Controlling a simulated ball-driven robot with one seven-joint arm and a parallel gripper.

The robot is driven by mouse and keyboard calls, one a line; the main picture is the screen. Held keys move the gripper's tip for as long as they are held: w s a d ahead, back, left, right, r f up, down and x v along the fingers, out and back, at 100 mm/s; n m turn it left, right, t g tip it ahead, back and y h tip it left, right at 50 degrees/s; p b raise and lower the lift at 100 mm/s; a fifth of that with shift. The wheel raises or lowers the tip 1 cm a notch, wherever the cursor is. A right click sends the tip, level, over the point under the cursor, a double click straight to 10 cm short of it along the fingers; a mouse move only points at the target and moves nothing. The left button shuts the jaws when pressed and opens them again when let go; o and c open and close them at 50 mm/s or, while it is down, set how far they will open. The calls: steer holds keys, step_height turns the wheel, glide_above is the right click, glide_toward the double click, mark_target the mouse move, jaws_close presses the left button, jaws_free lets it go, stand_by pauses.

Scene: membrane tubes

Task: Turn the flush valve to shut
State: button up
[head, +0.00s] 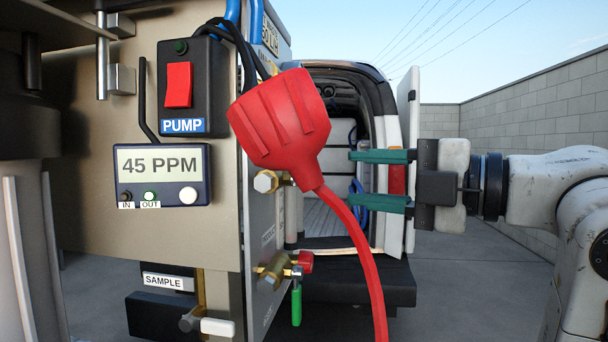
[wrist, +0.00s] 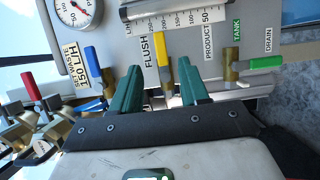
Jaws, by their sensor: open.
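The flush valve has a yellow lever (wrist: 158,46) beside the FLUSH label, with a brass body (wrist: 166,77) below it in the wrist view. The lever lies lengthwise up the picture, in line with its brass body. My gripper (wrist: 162,72) is open, with its two green fingers on either side of the valve in the picture. I see nothing held, and I cannot tell whether a finger touches it. In the head view my gripper (head: 352,180) points left towards the panel (head: 264,235), seen nearly edge-on. The yellow lever is hidden there.
A red-handled valve (wrist: 34,88) is at left. A red plug (head: 280,120) and cable hang before the panel.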

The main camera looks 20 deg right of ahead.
mark_target(307, 176)
steer(key=p+x, duration=0.1)
steer(key=x, duration=0.8)
steer(key=shift+w+a+p, duration=0.2)
steer(key=shift+w+p, duration=0.15)
steer(key=shift+w, duration=0.05)
steer(key=shift+c, duration=0.2)
jaws_close()
